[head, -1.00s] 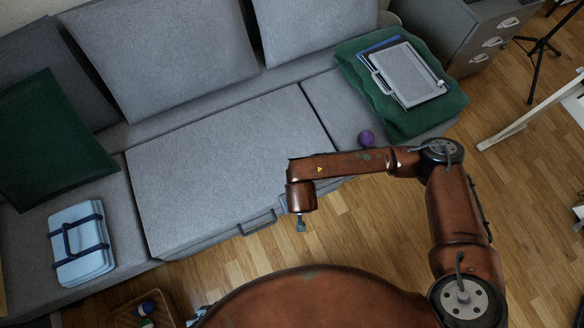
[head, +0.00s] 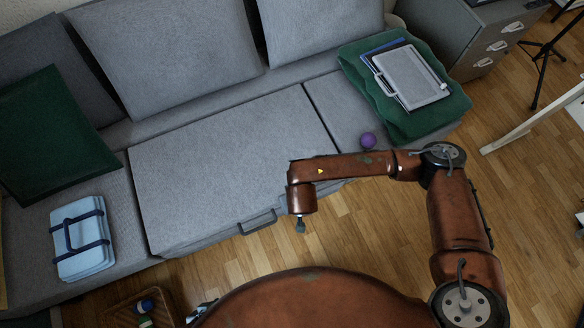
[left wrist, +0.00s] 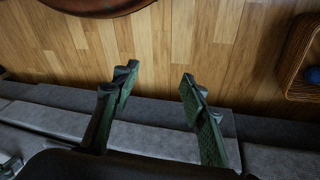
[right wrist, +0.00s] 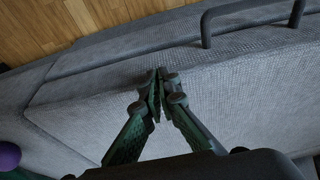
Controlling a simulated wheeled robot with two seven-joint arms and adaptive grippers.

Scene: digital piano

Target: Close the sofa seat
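The grey sofa's middle seat panel (head: 225,155) has a dark handle (head: 258,222) on its front face. Its front edge stands slightly proud of the left section; I cannot tell if it is fully down. In the right wrist view, the seat panel (right wrist: 235,95) shows with the handle (right wrist: 250,18) at the top. My right gripper (right wrist: 160,75) is shut and empty, over the seat near its corner; contact is unclear. The right arm crosses the sofa front in the head view. My left gripper (left wrist: 155,85) is open and empty, with floor and sofa edge beyond it.
A blue strapped case (head: 83,238) lies on the left section. A purple ball (head: 368,141) and a green blanket (head: 440,115) with a grey clipboard-like case (head: 412,76) are on the right section. A basket (head: 125,312) is on the floor. Wooden floor (head: 370,235) is clear in front.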

